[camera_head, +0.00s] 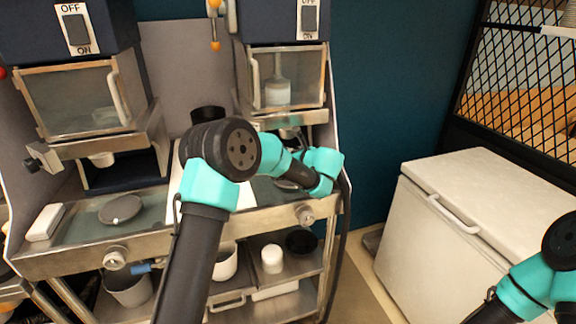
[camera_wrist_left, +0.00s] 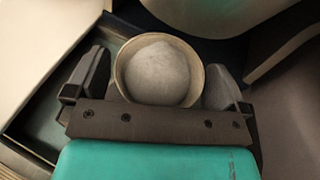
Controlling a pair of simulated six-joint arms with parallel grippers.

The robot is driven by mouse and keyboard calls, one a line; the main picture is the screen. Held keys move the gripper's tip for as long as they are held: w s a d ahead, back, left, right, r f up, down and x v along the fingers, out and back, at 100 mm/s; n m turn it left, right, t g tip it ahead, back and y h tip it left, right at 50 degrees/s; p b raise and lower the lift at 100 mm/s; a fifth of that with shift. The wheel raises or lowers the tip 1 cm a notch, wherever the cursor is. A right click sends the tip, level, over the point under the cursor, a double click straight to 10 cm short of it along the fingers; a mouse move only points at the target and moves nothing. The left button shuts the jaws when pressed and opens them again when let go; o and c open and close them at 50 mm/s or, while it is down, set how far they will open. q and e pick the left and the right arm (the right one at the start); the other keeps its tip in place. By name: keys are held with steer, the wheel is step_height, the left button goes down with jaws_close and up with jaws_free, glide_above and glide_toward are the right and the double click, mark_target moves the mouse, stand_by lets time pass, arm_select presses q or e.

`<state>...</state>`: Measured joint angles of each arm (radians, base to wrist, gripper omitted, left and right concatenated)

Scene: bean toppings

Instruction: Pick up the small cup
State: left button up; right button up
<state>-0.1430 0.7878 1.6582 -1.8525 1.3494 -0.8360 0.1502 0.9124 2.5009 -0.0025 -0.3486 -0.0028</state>
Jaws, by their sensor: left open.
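The small cup (camera_wrist_left: 197,68) shows in the left wrist view as a round cup with a pale rim. A grey-white rounded mass fills the inside of its rim. My left gripper (camera_wrist_left: 158,76) is open, with one finger on each side of the cup. I cannot tell whether the fingers touch its wall. In the head view my left arm reaches to the right-hand machine's counter, and its own links hide the cup and fingertips. My right arm shows only in part at the lower right edge, and its gripper is out of view.
The right-hand machine (camera_head: 285,75) stands above the counter, close to my left arm. A grey round disc (camera_head: 120,209) and a white block (camera_head: 46,222) lie on the left counter. A white chest (camera_head: 480,225) stands at the right. A lower shelf holds a white container (camera_head: 272,259).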

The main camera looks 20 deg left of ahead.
arm_select(q)
steer(key=c, duration=0.9)
steer(key=shift+r, duration=0.2)
steer(key=shift+c, duration=0.3)
steer(key=shift+r, duration=1.4)
steer(key=s+d+r, duration=0.1)
steer(key=s+d, duration=0.1)
steer(key=s, duration=0.5)
steer(key=s+d+r, duration=0.1)
steer(key=s+d, duration=0.2)
steer(key=s, duration=0.5)
steer(key=shift+d, duration=0.2)
